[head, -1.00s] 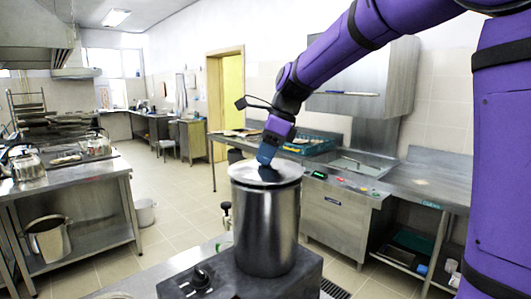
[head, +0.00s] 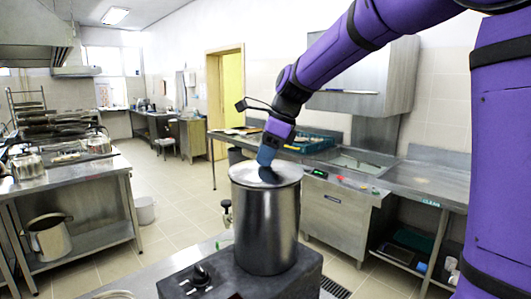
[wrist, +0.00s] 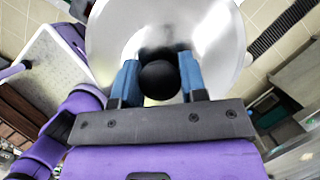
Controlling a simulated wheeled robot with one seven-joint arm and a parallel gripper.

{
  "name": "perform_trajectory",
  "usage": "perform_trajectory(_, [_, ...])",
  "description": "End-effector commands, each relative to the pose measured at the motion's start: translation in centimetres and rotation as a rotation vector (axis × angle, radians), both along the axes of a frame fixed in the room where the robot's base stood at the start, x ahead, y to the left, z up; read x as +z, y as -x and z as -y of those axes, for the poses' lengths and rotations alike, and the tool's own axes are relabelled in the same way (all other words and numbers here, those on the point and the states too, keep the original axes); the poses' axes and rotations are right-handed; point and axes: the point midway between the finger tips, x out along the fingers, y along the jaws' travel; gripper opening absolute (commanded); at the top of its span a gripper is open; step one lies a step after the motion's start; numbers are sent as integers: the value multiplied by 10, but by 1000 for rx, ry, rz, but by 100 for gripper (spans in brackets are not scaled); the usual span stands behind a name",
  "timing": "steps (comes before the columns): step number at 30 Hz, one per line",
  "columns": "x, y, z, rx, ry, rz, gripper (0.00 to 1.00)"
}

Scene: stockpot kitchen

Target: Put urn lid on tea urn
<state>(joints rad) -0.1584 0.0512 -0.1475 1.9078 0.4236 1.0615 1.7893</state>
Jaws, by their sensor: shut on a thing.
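The tea urn (head: 265,228) is a tall steel cylinder on a dark block with a knob. The urn lid (head: 287,177) is a shiny metal disc at the urn's top and looks level with the rim; whether it is fully seated I cannot tell. My gripper (head: 265,158) is above the lid, its blue fingers pointing down. In the wrist view the blue fingers are shut on the lid's round black knob (wrist: 159,80), with the pale lid disc (wrist: 222,45) beyond. The lid hides the urn in the wrist view.
A steel sink counter (head: 425,182) stands at the right, with a teal rack (head: 312,143) behind. A steel table (head: 70,172) with kettles is at the left, and a white bucket (head: 145,210) is on the floor. The tiled floor between is open.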

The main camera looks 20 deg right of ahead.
Motion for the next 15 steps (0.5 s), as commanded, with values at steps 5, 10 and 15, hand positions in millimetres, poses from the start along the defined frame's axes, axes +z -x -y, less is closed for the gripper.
perform_trajectory(5, [0, 0, 0, 0, 0, 0, 10])
perform_trajectory(10, [0, 0, 0, 0, 0, 0, 41])
perform_trajectory(15, [0, 0, 0, 0, 0, 0, 69])
